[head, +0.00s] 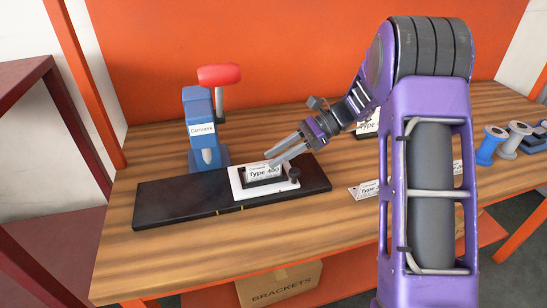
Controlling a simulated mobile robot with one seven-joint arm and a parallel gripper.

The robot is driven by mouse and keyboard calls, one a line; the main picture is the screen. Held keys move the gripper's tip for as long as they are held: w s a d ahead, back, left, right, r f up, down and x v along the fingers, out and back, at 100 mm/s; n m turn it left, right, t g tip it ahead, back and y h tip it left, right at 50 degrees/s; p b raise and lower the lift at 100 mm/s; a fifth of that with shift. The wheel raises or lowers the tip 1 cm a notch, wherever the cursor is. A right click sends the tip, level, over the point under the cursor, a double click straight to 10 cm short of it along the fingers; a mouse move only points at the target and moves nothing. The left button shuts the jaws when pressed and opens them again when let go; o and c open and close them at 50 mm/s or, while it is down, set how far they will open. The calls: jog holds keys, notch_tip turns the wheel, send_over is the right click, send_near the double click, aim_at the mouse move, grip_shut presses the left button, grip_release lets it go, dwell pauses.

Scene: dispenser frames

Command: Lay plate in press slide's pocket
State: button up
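The white plate (263,173) printed "Type 400" is at the dark-framed pocket of the press slide (239,188). It looks roughly flat there, but I cannot tell whether it sits fully down inside the frame. The slide is a white block with a dark knob (294,176) at its right, on the black base (185,199). My gripper (271,158) reaches in from the upper right, its fingertips just above the plate's far edge. The two fingers show a gap between them, with nothing visible held. Contact between fingertips and plate is unclear.
The blue press (200,130) with a red handle (220,75) stands left of the slide. Another white plate (366,189) lies to the right, partly behind my arm. Blue and grey spools (488,145) stand at the far right. Bare wood (300,215) lies in front of the base.

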jog(key=p+v, duration=0.1)
jog(key=v, duration=1)
jog(key=shift+a, duration=0.1)
